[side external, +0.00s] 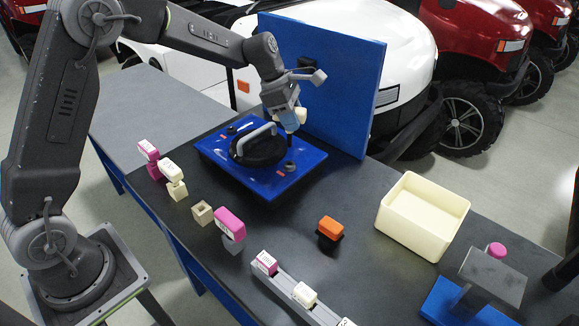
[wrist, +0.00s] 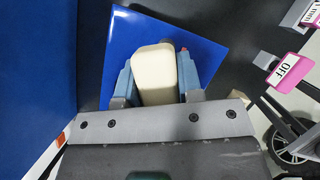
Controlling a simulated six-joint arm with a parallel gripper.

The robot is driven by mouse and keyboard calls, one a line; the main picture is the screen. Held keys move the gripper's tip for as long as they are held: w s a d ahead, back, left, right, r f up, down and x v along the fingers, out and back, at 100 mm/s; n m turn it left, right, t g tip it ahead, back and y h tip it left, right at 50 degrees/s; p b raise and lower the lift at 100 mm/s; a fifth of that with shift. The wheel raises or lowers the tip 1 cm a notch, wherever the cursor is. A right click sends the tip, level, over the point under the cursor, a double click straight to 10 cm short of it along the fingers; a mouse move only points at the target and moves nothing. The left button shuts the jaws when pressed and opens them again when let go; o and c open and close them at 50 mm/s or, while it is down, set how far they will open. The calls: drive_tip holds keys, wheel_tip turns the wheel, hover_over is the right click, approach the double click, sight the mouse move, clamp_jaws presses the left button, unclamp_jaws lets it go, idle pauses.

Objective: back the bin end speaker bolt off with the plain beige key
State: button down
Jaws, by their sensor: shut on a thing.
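My gripper (side external: 288,112) is shut on the plain beige key (side external: 301,116) and holds it above the far part of the blue speaker plate (side external: 213,150). In the wrist view the beige key (wrist: 155,75) sits between the two blue-grey fingers and shows no label. The black round speaker (side external: 262,150) with a grey handle is on the plate. A dark bolt (side external: 290,166) stands at the plate's end towards the bin, beside a red mark. Another bolt (side external: 231,130) is at the opposite end. The key is apart from both.
A tall blue panel (side external: 340,85) stands close behind my gripper. Labelled magenta and cream keys stand left and front; an orange key (side external: 331,226) is at the front. A beige holder (side external: 202,212) looks empty. The cream bin (side external: 420,240) is right. Table between plate and bin is clear.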

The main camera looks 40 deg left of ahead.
drive_tip(key=m+g, duration=0.1)
drive_tip(key=m, duration=0.1)
drive_tip(key=m+g, duration=0.1)
drive_tip(key=m, duration=0.2)
drive_tip(key=shift+s+h, duration=0.15)
drive_tip(key=shift+h, duration=0.15)
drive_tip(key=shift+m, duration=0.4)
drive_tip(key=shift+s+a+f+m+g, duration=0.15)
drive_tip(key=shift+s+m+g, duration=0.2)
drive_tip(key=shift+m, duration=0.25)
drive_tip(key=s+a+f+m+g+y, duration=0.1)
drive_tip(key=s+a+m+g+y, duration=0.1)
drive_tip(key=s+m, duration=0.3)
drive_tip(key=s+a+f+m+g+y, duration=0.1)
drive_tip(key=s+a+m+g+y, duration=0.1)
drive_tip(key=s+m, duration=0.4)
drive_tip(key=m, duration=0.5)
drive_tip(key=shift+s+a+f+m+y, duration=0.15)
drive_tip(key=shift+a+f+m+y, duration=0.15)
drive_tip(key=shift+f+m, duration=0.1)
